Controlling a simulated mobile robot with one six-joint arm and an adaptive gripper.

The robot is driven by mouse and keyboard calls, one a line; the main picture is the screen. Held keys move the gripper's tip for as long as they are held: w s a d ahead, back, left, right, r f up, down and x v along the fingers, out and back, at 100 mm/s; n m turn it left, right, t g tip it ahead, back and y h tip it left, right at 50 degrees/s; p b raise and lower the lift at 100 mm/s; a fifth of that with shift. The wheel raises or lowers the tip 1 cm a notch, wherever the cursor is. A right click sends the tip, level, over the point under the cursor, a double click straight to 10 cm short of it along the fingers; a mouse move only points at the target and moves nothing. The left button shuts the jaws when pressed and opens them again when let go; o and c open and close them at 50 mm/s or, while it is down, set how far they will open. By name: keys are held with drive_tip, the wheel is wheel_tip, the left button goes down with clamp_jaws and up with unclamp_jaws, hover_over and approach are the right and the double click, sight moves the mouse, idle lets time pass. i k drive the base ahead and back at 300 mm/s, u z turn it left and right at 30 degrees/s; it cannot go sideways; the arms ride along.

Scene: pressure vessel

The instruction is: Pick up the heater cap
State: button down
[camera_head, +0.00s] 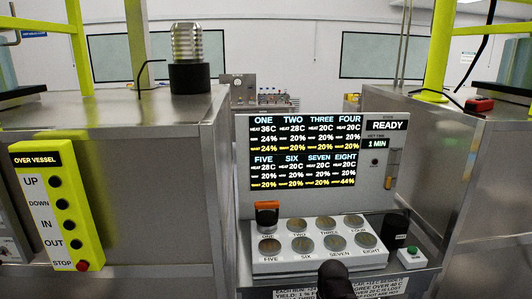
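No label marks the heater cap, and I cannot tell for sure which thing it is. A black cylinder (395,229) stands upright at the right end of the sample block. A black piece with an orange top (267,213) stands on the block at position one. A dark rounded shape (336,280) rises from the bottom edge in front of the block. It looks like the end of my gripper, seen from behind, apart from both candidates. Its fingers cannot be made out, and nothing is seen held in it.
The white sample block (310,262) has numbered round wells. A display panel (305,152) reading READY stands behind it. Metal cabinets flank the recess; the left carries a yellow control box (58,205).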

sight(266, 221)
drive_tip(key=k, duration=1.35)
drive_tip(key=u, duration=0.35)
drive_tip(key=i, duration=1.9)
drive_tip(key=z, duration=0.2)
